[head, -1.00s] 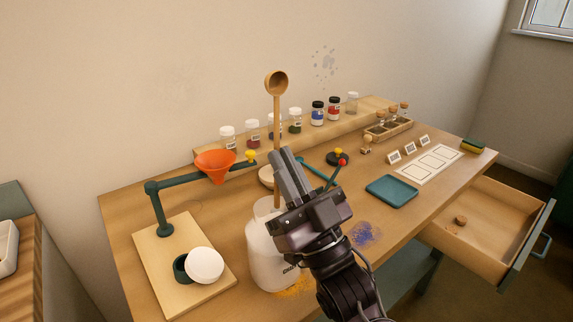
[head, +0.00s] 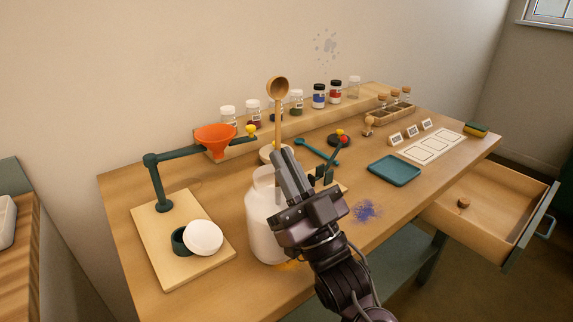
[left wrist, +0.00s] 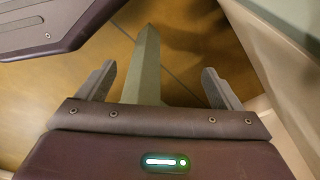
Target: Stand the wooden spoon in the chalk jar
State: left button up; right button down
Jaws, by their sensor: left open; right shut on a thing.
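The wooden spoon (head: 277,88) stands about upright, bowl at the top, in the head view. My right gripper (head: 286,165) is shut on its handle. The lower handle is hidden behind my fingers, so I cannot tell whether its end is inside the jar. The white chalk jar (head: 266,225) stands on the table, just left of and partly behind my right gripper. Its mouth is partly covered and its label is hidden. My left gripper (left wrist: 160,88) is open and empty in the left wrist view, and is not in the head view.
An orange funnel (head: 215,138) on a teal stand and a white round lid (head: 203,237) are left of the jar. Several small jars line the back shelf. A teal tray (head: 395,170) lies right. The drawer (head: 485,215) is open.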

jog(key=shift+f+b, duration=0.7)
jog(key=shift+f, duration=0.5)
pick_arm(q)
notch_tip(320, 180, up, 6)
jog(key=w+d, duration=0.1)
jog(key=d, duration=0.1)
jog(key=shift+w+b, duration=0.3)
jog(key=shift+b, duration=0.05)
pick_arm(e)
jog(key=shift+s+f, duration=0.1)
jog(key=shift+f, duration=0.65)
jog(key=c, duration=1.6)
grip_release()
jog(key=shift+o, duration=0.5)
jog(key=shift+a, duration=0.1)
pick_arm(q)
jog(key=shift+a+f, duration=0.1)
